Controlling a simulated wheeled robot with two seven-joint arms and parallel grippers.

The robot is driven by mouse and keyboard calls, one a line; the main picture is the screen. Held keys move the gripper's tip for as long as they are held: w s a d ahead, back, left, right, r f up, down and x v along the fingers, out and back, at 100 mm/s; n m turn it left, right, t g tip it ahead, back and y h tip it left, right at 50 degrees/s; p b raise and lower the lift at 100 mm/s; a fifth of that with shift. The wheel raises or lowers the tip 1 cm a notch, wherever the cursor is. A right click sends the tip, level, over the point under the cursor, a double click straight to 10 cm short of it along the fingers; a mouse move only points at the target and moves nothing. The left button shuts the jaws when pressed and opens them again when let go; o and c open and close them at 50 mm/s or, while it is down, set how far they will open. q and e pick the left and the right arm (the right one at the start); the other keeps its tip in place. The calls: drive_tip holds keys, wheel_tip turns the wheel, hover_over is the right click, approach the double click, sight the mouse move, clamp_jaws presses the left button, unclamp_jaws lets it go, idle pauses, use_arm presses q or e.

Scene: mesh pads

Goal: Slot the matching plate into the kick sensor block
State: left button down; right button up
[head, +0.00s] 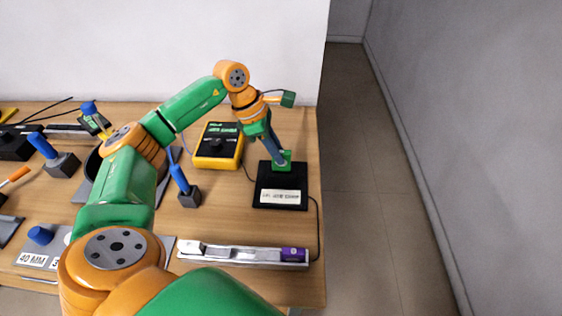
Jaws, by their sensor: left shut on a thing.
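My left gripper (270,140) comes down over the black block (281,182), which has a white label too small to read and looks like the kick sensor block. It is shut on a slim blue-grey piece (276,152), which I take to be the plate's handle. The piece slants down to a small green square (287,163) on the block's back part. Whether a plate is seated in the block cannot be told. A grey plate (30,258) with a blue knob and a "40 MM" label lies at the lower left, partly behind my arm. My right gripper is not in view.
A yellow meter (218,146) stands left of the block. Blue-handled dark blocks (190,198) (62,165) stand further left. A silver rail (243,255) with a purple end lies in front. A cable runs down the table's right edge.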

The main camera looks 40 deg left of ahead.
sight(277, 168)
use_arm(q)
wheel_tip(277, 168, down, 4)
drive_tip(key=shift+w+f+b, duration=0.1)
drive_tip(key=shift+f+b, duration=0.1)
drive_tip(key=shift+b, duration=0.95)
drive_tip(key=shift+r, duration=0.1)
drive_tip(key=shift+d+r, duration=0.1)
drive_tip(key=shift+r, duration=0.05)
drive_tip(key=shift+f, duration=0.3)
drive_tip(key=shift+s+f+b, duration=0.3)
drive_tip(key=c, duration=0.8)
unclamp_jaws()
drive_tip(key=shift+s, duration=0.1)
drive_tip(key=shift+c, duration=0.2)
drive_tip(key=shift+r+p, duration=0.3)
drive_tip(key=shift+p, duration=0.05)
drive_tip(key=v, duration=0.8)
drive_tip(key=w+v, duration=0.1)
drive_tip(key=v, duration=0.3)
drive_tip(key=shift+r, duration=0.35)
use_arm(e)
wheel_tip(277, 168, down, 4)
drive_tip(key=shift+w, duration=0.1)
